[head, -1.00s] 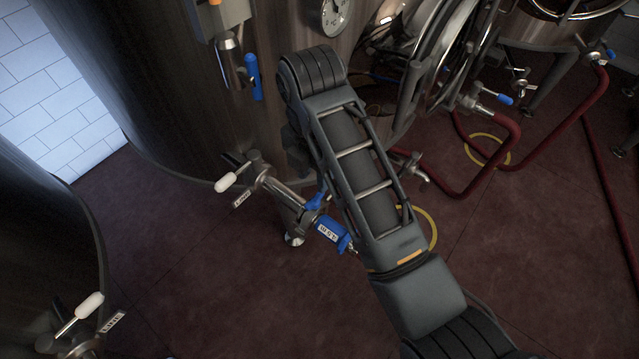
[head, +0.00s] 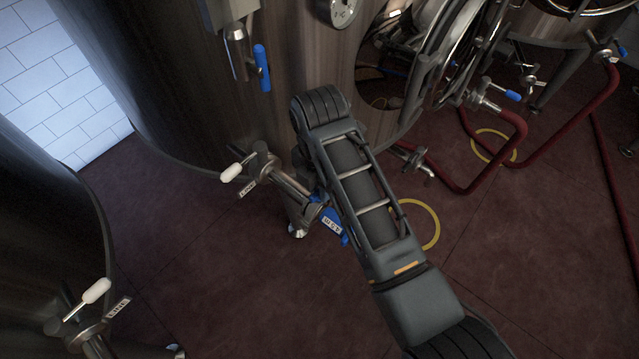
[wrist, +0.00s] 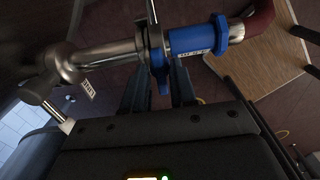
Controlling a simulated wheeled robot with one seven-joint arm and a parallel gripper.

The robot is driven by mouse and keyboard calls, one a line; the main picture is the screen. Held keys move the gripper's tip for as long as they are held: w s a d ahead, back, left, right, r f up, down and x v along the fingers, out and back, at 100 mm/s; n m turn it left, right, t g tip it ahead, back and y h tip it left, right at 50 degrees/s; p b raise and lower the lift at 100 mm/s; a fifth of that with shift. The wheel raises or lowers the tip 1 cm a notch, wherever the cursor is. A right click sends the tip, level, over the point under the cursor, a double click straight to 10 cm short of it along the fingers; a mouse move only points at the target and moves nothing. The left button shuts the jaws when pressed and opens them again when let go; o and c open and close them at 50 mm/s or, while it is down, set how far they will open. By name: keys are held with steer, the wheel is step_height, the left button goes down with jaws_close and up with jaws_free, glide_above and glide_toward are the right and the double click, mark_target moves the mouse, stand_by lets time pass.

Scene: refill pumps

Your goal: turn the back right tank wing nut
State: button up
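The tank's outlet pipe runs low at the front, with a blue labelled sleeve (head: 334,224) partly behind my arm in the head view. In the wrist view the blue sleeve (wrist: 198,39) lies across the top, beside a metal clamp (wrist: 156,42) on the pipe. A blue wing nut (wrist: 162,79) hangs under the clamp. My gripper (wrist: 158,75) has its two dark fingers apart, reaching up under the pipe, with the blue wing between them. I see gaps beside it; contact is not clear. In the head view my gripper is hidden behind my arm.
A white-handled valve (head: 238,170) sits left on the same pipe. A blue-handled valve (head: 262,68) hangs on the tank above. Another tank with a white handle (head: 95,291) stands at lower left. Red hoses (head: 497,165) run at right.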

jaws_close()
